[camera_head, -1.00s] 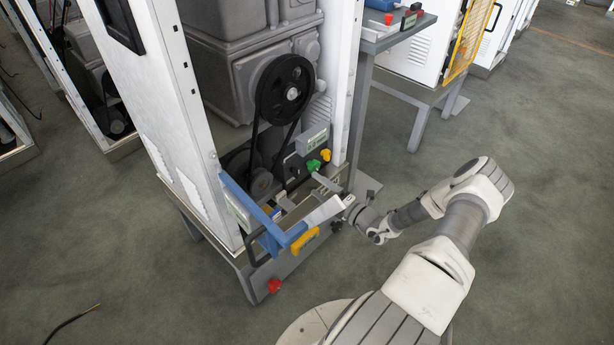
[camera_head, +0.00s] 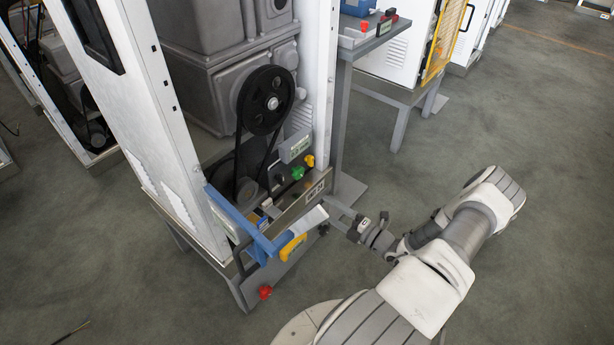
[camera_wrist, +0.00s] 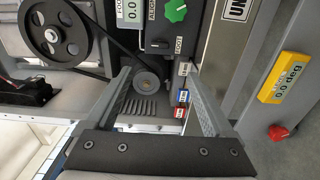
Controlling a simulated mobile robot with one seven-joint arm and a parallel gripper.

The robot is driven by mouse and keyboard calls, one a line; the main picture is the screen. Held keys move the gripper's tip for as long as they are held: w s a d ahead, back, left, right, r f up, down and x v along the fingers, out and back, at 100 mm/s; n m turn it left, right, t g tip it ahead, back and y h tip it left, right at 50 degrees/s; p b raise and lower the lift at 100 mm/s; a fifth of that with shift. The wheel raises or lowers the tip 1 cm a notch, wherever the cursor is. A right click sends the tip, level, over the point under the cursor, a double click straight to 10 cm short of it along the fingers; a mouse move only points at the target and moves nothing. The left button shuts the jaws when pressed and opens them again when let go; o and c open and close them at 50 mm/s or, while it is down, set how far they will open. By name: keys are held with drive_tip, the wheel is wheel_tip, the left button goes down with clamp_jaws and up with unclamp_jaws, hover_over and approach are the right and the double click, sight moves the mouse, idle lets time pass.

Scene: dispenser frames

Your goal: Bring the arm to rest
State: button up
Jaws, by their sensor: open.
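My gripper (camera_head: 337,214) is at the front right of the white machine frame (camera_head: 170,130), just outside it at the height of its lower front bar. Its two fingers are spread apart, with nothing visible held between them. In the wrist view the open gripper (camera_wrist: 160,88) points towards the machine's lower inside, with a small pulley and several small coloured labels seen between the fingers. My arm is bent and reaches from the lower right of the head view.
A metal bar with a label plate (camera_head: 315,192) crosses the machine's front. A grey table (camera_head: 352,50) stands behind. The floor (camera_head: 540,270) at right is clear.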

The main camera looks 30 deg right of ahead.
drive_tip(key=a+r+n+g+y, duration=0.2)
drive_tip(key=a+r+n+g, duration=0.45)
drive_tip(key=r+n, duration=0.4)
drive_tip(key=a+r+n+g+y, duration=0.2)
drive_tip(key=a+r+n+g, duration=0.5)
drive_tip(key=n, duration=0.6)
drive_tip(key=s+a+r+n+t+h, duration=0.1)
drive_tip(key=s+a+r+n+h, duration=0.2)
drive_tip(key=s+r+n, duration=0.45)
drive_tip(key=s+a+r+n+t+h, duration=0.1)
drive_tip(key=s+a+r+n+h, duration=0.3)
drive_tip(key=r+n, duration=0.55)
drive_tip(key=s+a+r+n+h, duration=0.3)
drive_tip(key=s+r+n, duration=0.2)
drive_tip(key=r+n, duration=0.4)
wheel_tip(320, 180, up, 18)
drive_tip(key=p, duration=1.9)
drive_tip(key=shift+r+n, duration=0.25)
drive_tip(key=shift+n, duration=0.1)
drive_tip(key=shift+d, duration=0.1)
